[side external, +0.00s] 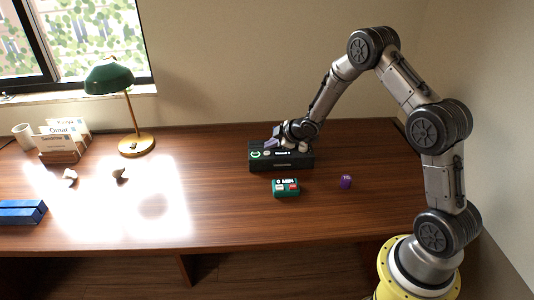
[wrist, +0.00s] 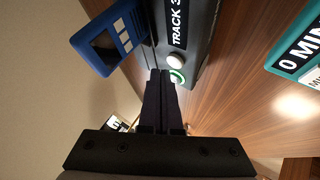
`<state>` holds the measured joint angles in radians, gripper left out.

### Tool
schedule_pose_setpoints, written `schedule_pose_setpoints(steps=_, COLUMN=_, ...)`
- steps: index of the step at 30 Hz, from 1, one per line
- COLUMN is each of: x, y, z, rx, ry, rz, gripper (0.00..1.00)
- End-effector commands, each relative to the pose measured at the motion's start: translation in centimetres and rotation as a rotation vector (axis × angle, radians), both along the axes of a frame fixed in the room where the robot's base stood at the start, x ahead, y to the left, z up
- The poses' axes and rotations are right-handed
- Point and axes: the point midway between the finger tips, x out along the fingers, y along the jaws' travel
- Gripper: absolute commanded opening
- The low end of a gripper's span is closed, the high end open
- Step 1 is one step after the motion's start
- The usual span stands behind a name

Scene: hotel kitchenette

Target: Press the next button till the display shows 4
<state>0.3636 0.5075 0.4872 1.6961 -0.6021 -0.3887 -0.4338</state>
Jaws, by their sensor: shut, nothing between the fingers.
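A dark box-shaped player (side external: 281,161) sits on the wooden desk. In the wrist view its display (wrist: 178,22) reads "TRACK 3". A white round button (wrist: 176,62) and a green-ringed round button (wrist: 177,77) are near the end of the display. My gripper (side external: 283,142) is over the top of the player, fingers shut and empty. In the wrist view the closed fingertips (wrist: 161,73) are right beside the two buttons. I cannot tell whether they touch the player. The button labels are not readable, and part of the player's top is hidden by my fingers.
A blue device with a small screen (wrist: 107,38) is beside the player. A green lamp (side external: 127,110), card holder (side external: 60,145) and blue block (side external: 22,212) are left. The front desk is clear.

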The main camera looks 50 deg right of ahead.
Motion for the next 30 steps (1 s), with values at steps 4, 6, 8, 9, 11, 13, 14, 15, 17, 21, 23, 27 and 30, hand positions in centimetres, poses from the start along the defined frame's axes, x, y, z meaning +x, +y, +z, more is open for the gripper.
schedule_pose_setpoints(steps=4, x=0.0, y=0.0, z=0.0, rx=0.0, ry=0.0, rz=0.0, gripper=0.0)
schedule_pose_setpoints(steps=6, x=0.0, y=0.0, z=0.3, rx=-0.001, ry=-0.001, rz=0.001, gripper=0.0)
schedule_pose_setpoints(steps=8, x=0.1, y=0.0, z=0.8, rx=-0.002, ry=-0.003, rz=0.001, gripper=0.0)
schedule_pose_setpoints(steps=9, x=0.1, y=0.0, z=1.1, rx=-0.001, ry=-0.002, rz=0.002, gripper=0.0)
schedule_pose_setpoints(steps=11, x=0.0, y=0.0, z=1.7, rx=-0.002, ry=-0.001, rz=0.001, gripper=0.0)
schedule_pose_setpoints(steps=13, x=0.0, y=0.0, z=2.3, rx=-0.002, ry=-0.003, rz=0.001, gripper=0.0)
schedule_pose_setpoints(steps=14, x=0.0, y=0.0, z=2.6, rx=-0.002, ry=-0.003, rz=0.001, gripper=0.0)
schedule_pose_setpoints(steps=15, x=0.0, y=0.0, z=2.9, rx=-0.002, ry=-0.001, rz=0.001, gripper=0.0)
schedule_pose_setpoints(steps=17, x=0.1, y=0.0, z=3.5, rx=-0.001, ry=-0.001, rz=0.001, gripper=0.0)
schedule_pose_setpoints(steps=21, x=0.0, y=0.0, z=4.6, rx=0.0, ry=-0.001, rz=0.001, gripper=0.0)
schedule_pose_setpoints(steps=23, x=0.0, y=0.0, z=4.8, rx=0.0, ry=-0.001, rz=0.0, gripper=0.0)
schedule_pose_setpoints(steps=27, x=0.0, y=0.0, z=5.0, rx=-0.001, ry=0.0, rz=0.001, gripper=0.0)
schedule_pose_setpoints(steps=30, x=0.0, y=0.0, z=5.0, rx=-0.001, ry=0.0, rz=0.001, gripper=0.0)
